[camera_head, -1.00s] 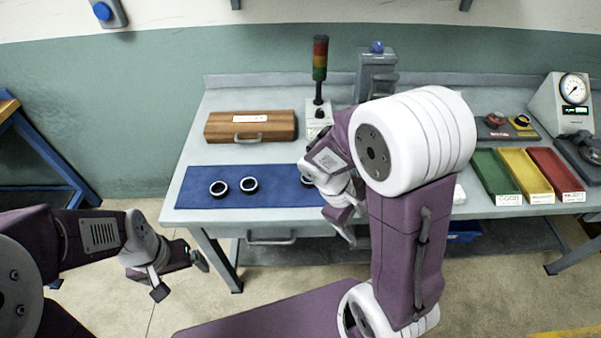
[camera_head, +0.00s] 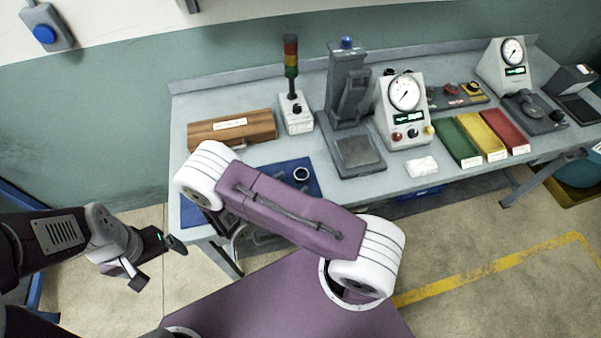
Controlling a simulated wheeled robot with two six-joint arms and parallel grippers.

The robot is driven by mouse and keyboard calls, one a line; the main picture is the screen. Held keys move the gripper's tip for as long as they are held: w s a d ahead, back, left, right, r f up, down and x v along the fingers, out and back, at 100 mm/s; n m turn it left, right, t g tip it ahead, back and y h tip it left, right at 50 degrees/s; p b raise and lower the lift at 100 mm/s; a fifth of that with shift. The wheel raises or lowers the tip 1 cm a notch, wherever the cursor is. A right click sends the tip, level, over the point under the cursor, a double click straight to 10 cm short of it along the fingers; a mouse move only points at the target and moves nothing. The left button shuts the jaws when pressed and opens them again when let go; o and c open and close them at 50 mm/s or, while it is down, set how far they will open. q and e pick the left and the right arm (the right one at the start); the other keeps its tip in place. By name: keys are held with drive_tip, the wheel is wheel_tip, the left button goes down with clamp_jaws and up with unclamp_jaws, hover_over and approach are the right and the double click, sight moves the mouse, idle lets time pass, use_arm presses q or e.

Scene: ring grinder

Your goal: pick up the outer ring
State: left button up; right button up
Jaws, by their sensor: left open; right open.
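A dark ring (camera_head: 301,174) with a pale centre lies flat on the blue mat (camera_head: 317,190), just past the upper edge of my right arm. I cannot tell whether it is the outer ring. My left gripper (camera_head: 159,263) is open and empty at lower left, over the floor, in front of the bench and apart from the ring.
Behind the mat are a wooden case (camera_head: 232,130) and a signal tower (camera_head: 291,70). A grey press (camera_head: 347,95) and a dial gauge unit (camera_head: 404,110) stand to the right. Green (camera_head: 457,142), yellow (camera_head: 482,136) and red (camera_head: 506,131) trays lie further right.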

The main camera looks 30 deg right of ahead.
sight(305, 172)
drive_tip(key=shift+w+f, duration=0.1)
drive_tip(key=shift+w+d, duration=0.1)
drive_tip(key=shift+d, duration=0.25)
drive_tip(key=p+x, duration=0.1)
drive_tip(key=x, duration=0.3)
drive_tip(key=shift+d+p, duration=0.15)
drive_tip(key=shift+p, duration=0.2)
drive_tip(key=shift+w+d+f, duration=0.1)
drive_tip(key=shift+w+d, duration=0.05)
drive_tip(key=shift+w, duration=0.1)
drive_tip(key=c, duration=1.6)
